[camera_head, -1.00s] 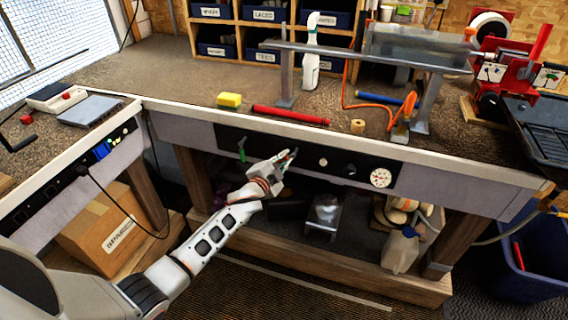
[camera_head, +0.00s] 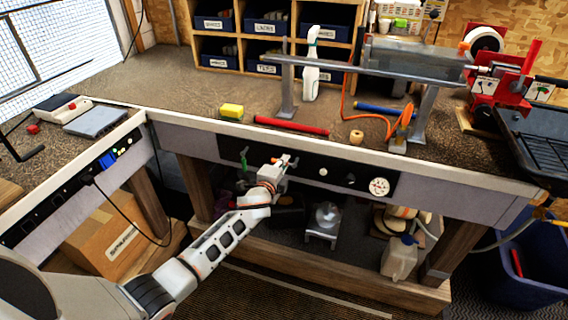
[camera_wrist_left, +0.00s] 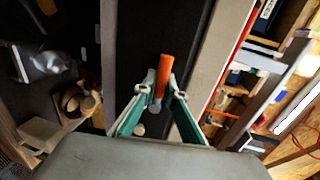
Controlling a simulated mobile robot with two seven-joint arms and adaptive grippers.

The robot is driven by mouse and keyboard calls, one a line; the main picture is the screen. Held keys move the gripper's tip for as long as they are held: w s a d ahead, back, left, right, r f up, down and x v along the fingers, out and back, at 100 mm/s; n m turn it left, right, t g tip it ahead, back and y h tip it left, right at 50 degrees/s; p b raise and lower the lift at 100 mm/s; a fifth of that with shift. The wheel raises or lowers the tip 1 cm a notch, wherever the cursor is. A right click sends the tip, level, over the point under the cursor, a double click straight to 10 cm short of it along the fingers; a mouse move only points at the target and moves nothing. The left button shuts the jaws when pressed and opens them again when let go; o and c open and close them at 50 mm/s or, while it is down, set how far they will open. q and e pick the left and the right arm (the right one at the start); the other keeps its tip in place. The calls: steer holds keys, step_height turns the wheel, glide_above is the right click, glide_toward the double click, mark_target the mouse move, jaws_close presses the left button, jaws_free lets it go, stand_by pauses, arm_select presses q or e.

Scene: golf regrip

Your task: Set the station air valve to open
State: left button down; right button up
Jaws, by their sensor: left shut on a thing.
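The black panel (camera_head: 408,181) on the bench's front edge carries a round white gauge (camera_head: 380,187) and small knobs. An orange lever handle (camera_wrist_left: 165,69), which I take for the air valve's, shows in the left wrist view against this dark panel. My left gripper (camera_wrist_left: 161,96) is shut on this orange handle, whose outer end sticks out past the fingertips. In the head view my left gripper (camera_head: 286,163) is at the panel, left of the gauge, with a bit of orange at its fingertips. The lever's base is mostly hidden. My right gripper is not in view.
A lower shelf (camera_head: 285,256) with several items lies beneath the panel. A blue bin (camera_head: 498,270) stands at right.

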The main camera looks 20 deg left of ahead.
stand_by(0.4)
arm_select(q)
steer(key=c, duration=2.1)
jaws_free()
steer(key=shift+s, duration=0.15)
steer(key=s, duration=0.3)
steer(key=s+r, duration=0.1)
steer(key=s, duration=0.3)
steer(key=s+r, duration=0.1)
steer(key=s, duration=0.3)
steer(key=shift+s+a+r, duration=0.15)
steer(key=shift+s+r, duration=0.05)
steer(key=shift+s, duration=0.05)
